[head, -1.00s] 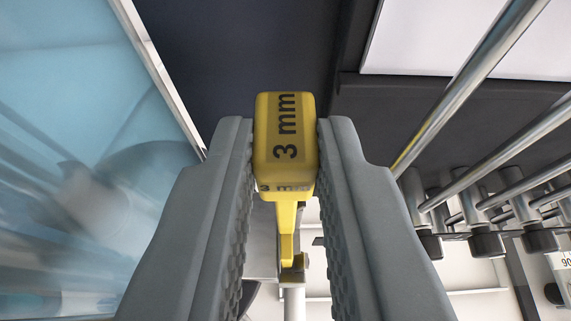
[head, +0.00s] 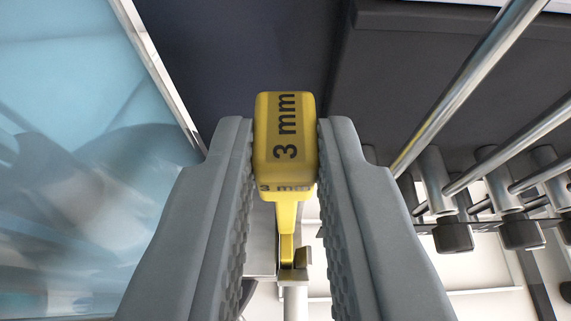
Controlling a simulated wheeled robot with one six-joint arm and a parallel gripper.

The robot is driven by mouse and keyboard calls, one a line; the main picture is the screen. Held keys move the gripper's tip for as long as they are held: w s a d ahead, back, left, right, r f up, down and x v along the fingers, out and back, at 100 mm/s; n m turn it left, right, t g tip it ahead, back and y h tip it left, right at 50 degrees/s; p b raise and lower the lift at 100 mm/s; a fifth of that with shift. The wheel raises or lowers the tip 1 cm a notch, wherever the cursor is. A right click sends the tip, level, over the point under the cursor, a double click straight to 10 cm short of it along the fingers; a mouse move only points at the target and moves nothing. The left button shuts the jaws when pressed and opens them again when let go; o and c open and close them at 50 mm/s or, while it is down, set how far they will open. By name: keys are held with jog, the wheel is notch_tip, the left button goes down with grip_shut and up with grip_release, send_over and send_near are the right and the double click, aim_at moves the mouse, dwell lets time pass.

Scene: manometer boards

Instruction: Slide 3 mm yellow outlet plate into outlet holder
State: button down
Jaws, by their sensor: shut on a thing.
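The yellow outlet plate (head: 285,135) has a block-shaped handle marked "3 mm" in black. My gripper (head: 285,150) is shut on this handle, with one grey finger pressed to each side. The plate's narrow yellow stem runs down from the handle between the fingers. Its lower end meets a small grey metal fitting (head: 300,262) on top of a pale upright tube (head: 294,302). This fitting may be the outlet holder; I cannot tell for sure. Whether the stem sits in it or only in front of it is unclear.
A light blue glassy panel (head: 70,130) with a metal edge stands close on the left. Several slanting metal tubes (head: 470,85) and dark-capped fittings (head: 455,235) stand on the right. A dark surface (head: 240,50) fills the top middle.

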jog(key=shift+f, duration=0.75)
jog(key=c, duration=1.3)
grip_release()
jog(key=shift+o, duration=0.2)
jog(key=shift+s, duration=0.15)
jog(key=v, duration=1.7)
jog(key=shift+r, duration=0.15)
